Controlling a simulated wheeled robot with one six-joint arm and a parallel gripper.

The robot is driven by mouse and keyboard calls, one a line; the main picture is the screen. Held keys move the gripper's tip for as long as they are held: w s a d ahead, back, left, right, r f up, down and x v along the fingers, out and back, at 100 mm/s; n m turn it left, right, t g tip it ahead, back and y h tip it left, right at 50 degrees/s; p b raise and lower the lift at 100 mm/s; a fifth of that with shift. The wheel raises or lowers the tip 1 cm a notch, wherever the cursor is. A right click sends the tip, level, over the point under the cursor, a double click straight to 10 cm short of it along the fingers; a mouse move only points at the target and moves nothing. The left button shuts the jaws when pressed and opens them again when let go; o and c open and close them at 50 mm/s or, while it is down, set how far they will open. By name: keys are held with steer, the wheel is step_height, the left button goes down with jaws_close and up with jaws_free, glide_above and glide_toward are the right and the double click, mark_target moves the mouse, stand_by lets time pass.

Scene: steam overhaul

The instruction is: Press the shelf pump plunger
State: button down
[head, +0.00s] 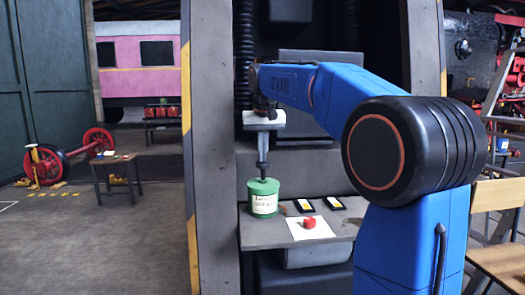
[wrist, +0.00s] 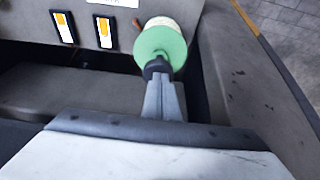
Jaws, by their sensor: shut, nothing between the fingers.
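The shelf pump appears to be the green can with a pale label (head: 263,203), standing upright at the left end of the grey shelf (head: 330,228). Its round green top also shows in the wrist view (wrist: 160,42). My gripper (head: 262,168) points straight down over the can, shut and empty.
A red block (head: 309,223) sits on a white sheet (head: 299,232) on the shelf. Two dark cards with orange and white marks (head: 304,206) lie behind it. A grey post (head: 213,150) rises left of the shelf. A wooden chair (head: 497,225) stands at the right.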

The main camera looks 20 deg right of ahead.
steer(key=shift+f, duration=1.95)
steer(key=w+v, duration=0.1)
steer(key=v, duration=1.3)
steer(key=shift+r, duration=0.45)
steer(key=shift+d, duration=0.1)
steer(key=s+a+f+n, duration=0.1)
steer(key=s+a+f, duration=0.1)
steer(key=s+f, duration=1.5)
steer(key=s+a+f+n+t+y, duration=0.1)
steer(key=s+a+f+n, duration=0.1)
steer(key=s+f, duration=1.6)
step_height(320, 180, down, 2)
steer(key=shift+s+a+t, duration=0.15)
steer(key=shift+a+t, duration=0.15)
steer(key=shift+a, duration=0.2)
